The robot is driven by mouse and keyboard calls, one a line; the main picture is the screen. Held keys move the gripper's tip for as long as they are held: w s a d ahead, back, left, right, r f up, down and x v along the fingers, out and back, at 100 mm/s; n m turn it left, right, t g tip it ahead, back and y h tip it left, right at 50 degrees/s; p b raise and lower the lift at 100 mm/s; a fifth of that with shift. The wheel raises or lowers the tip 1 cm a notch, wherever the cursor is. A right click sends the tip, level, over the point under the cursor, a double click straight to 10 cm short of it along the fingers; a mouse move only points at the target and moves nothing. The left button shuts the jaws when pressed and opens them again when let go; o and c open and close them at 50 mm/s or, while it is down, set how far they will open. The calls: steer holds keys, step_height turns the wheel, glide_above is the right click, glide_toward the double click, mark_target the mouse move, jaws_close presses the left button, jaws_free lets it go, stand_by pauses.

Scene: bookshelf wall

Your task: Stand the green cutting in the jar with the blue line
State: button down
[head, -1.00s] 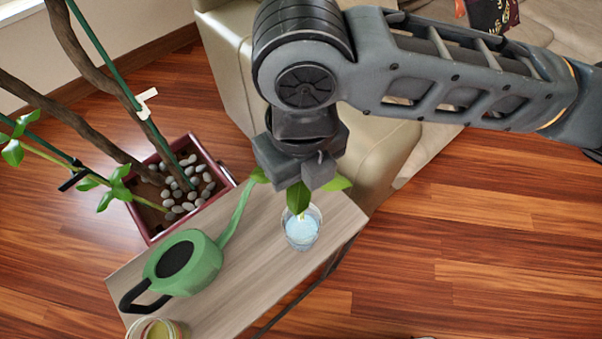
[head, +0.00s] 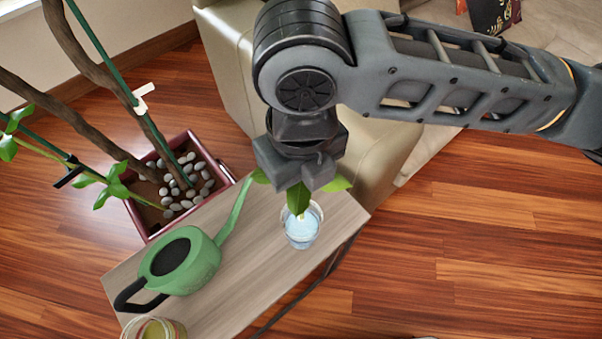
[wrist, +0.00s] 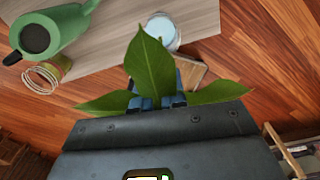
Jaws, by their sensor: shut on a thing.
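My gripper (head: 306,178) is shut on the green cutting (head: 298,199), whose broad leaves spread around the fingers. The cutting also shows in the wrist view (wrist: 152,65), with one leaf pointing toward the jar. A clear jar (head: 302,231) with pale blue contents stands upright on the small table, just below the gripper in the head view. It is partly behind the leaf in the wrist view (wrist: 163,27). A pale bit of stem shows by the jar's mouth; I cannot tell whether it is inside. I cannot make out a distinct blue line.
A green watering can (head: 200,262) stands on the wooden table (head: 262,262), left of the jar. Another jar with coloured bands (head: 153,329) is at the near left corner. A planter with pebbles (head: 150,226) and a beige sofa (head: 228,60) stand behind the table.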

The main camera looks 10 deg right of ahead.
mark_target(301, 206)
steer(key=shift+f+b, duration=3.8)
steer(key=shift+f, duration=1.1)
steer(key=c, duration=0.7)
jaws_free()
steer(key=shift+r, duration=0.15)
step_height(301, 206, up, 9)
steer(key=p, duration=0.7)
